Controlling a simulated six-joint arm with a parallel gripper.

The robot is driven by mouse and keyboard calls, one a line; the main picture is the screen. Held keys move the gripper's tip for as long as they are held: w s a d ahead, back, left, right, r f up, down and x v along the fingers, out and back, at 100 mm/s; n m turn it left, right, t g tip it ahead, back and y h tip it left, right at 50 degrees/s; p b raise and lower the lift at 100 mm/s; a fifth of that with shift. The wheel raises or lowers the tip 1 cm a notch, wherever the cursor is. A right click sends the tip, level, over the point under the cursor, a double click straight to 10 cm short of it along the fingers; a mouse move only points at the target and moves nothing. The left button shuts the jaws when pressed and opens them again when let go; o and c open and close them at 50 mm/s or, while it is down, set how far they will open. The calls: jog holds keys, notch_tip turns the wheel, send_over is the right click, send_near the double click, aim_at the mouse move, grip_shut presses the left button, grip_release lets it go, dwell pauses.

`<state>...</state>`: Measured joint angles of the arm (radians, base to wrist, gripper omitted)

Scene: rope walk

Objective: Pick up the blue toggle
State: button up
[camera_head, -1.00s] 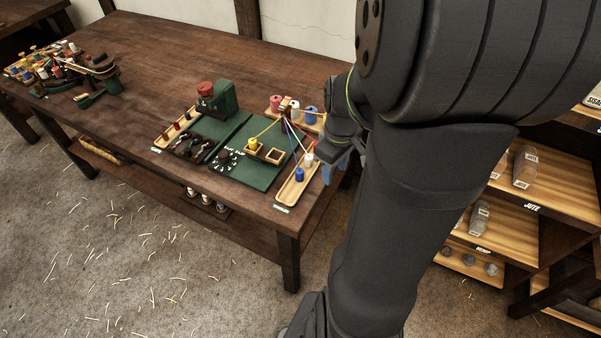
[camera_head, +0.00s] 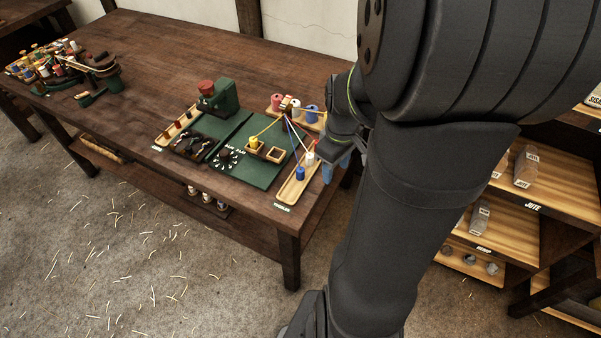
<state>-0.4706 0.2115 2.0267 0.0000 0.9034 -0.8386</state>
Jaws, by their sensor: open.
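The blue toggle (camera_head: 300,174) stands in the wooden tray (camera_head: 288,196) at the right end of the green mat (camera_head: 258,176). A blue strand runs from it up and to the left. A white toggle (camera_head: 310,158) stands just behind it in the same tray. My gripper (camera_head: 327,174) is open just right of the blue toggle and apart from it in the picture. Part of it is hidden behind my arm, and its height above the tray is hard to tell.
A yellow toggle (camera_head: 254,142) sits in a small wooden holder on the mat. A back tray (camera_head: 318,126) holds red, white and blue spools. A green machine (camera_head: 220,98) stands at the mat's far left.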

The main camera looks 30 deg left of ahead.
notch_tip(320, 180, up, 6)
send_over(300, 169)
jog(key=f, duration=1)
jog(key=shift+s+d+f, duration=0.1)
jog(key=shift+s+f, duration=0.15)
jog(key=shift+f, duration=0.1)
jog(key=shift+w+f, duration=0.2)
jog(key=shift+f, duration=2.95)
jog(key=shift+c, duration=0.5)
grip_shut()
